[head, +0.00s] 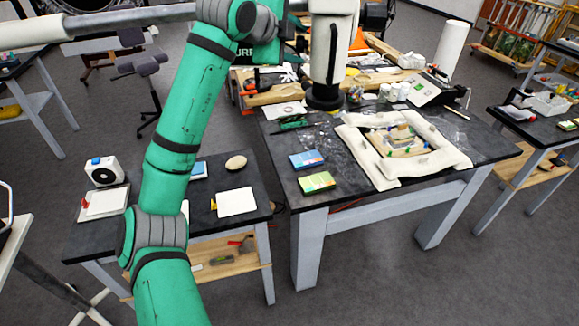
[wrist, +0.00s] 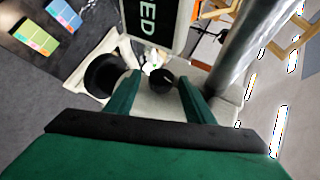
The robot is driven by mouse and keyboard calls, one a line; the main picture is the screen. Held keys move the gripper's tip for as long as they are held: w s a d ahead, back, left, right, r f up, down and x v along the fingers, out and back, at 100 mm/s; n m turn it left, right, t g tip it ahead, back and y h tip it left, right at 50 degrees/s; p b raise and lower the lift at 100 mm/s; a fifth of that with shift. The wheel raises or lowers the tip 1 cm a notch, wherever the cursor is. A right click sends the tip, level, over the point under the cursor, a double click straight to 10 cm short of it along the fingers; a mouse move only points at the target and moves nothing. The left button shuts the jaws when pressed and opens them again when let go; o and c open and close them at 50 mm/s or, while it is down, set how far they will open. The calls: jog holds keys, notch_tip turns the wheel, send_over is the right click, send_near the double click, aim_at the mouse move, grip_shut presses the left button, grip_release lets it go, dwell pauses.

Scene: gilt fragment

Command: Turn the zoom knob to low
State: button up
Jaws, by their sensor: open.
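A dark round knob (wrist: 161,83) with a small pale mark sits on the pale housing of the microscope (wrist: 150,103) in the wrist view. I take it for the zoom knob; its setting is too small to read. My gripper (wrist: 158,90) is open, with its two green fingers on either side of the knob in the picture. I cannot tell whether they touch it. The white microscope head (head: 333,45) also shows in the head view, with its black lens end above the worktable. The knob and my fingertips are not clear in the head view.
The black worktable (head: 270,150) holds a padded white frame (head: 455,157) around a gilt fragment (head: 395,140). Blue and green boxes (head: 317,182) lie near its front. A lower side table (head: 243,178) stands left. A metal pole (wrist: 243,45) rises close to the right finger.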

jog(key=s+a+f+m+t+h, duration=0.2)
jog(key=s+a+f+t, duration=0.15)
jog(key=s+t, duration=0.45)
jog(key=s+d+f+n+t+y, duration=0.1)
jog(key=s+f+n, duration=0.3)
jog(key=f+n, duration=0.4)
jog(key=s+d+f+n+t+y, duration=0.1)
jog(key=s+f+n+y, duration=0.3)
jog(key=f+n, duration=0.4)
notch_tip(320, 180, down, 4)
jog(key=shift+s+d+f+n, duration=0.15)
jog(key=shift+s+d+n, duration=0.1)
jog(key=shift+s+n, duration=0.2)
dwell(0.7)
jog(key=shift+s, duration=0.15)
